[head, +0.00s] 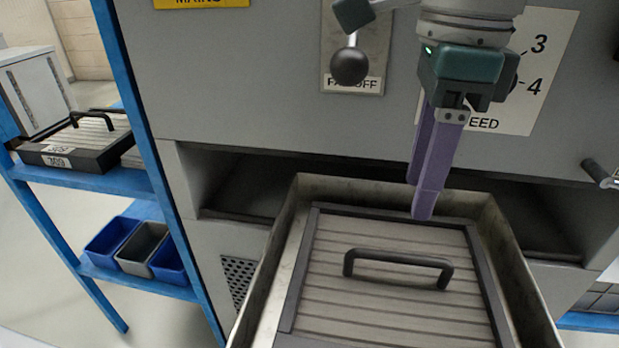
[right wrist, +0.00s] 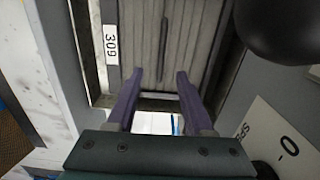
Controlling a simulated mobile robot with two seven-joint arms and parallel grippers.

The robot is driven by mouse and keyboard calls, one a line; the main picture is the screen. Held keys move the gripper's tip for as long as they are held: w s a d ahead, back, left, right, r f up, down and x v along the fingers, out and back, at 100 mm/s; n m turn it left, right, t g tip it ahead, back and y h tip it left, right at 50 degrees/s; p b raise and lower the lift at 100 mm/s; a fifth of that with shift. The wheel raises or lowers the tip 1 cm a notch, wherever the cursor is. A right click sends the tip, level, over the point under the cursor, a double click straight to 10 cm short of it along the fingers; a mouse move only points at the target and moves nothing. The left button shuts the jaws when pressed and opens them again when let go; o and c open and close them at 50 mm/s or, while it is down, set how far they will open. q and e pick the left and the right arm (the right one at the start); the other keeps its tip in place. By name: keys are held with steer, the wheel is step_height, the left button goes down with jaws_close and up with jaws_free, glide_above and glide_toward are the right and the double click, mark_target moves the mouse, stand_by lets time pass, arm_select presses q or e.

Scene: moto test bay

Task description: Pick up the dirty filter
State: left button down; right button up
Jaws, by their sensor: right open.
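The dirty filter (head: 340,262), a grey-brown ribbed panel in a dark frame, lies in the pulled-out metal drawer (head: 277,240). Its black bar handle (head: 398,258) stands up near the middle. In the right wrist view the filter (right wrist: 202,45) shows a 309 label on its edge, and its handle (right wrist: 164,45) lies ahead between the finger lines. My right gripper (head: 423,210) has purple fingers pointing down over the far part of the filter, behind the handle; it is open and empty in the right wrist view (right wrist: 160,72). My left gripper is not in view.
A black ball-knob lever (head: 349,66) sticks out of the grey machine panel left of my right gripper. A blue shelf (head: 110,180) at left holds another handled filter (head: 85,150) labelled 309, with several bins (head: 140,246) below. The drawer walls surround the filter.

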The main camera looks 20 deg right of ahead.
mark_target(401, 255)
step_height(401, 255, down, 4)
steer(key=shift+s+d+r, duration=0.1)
steer(key=shift+d+r, duration=0.05)
step_height(401, 255, down, 6)
steer(key=shift+f, duration=0.15)
jaws_close()
stand_by(0.5)
steer(key=shift+w, duration=0.2)
stand_by(0.8)
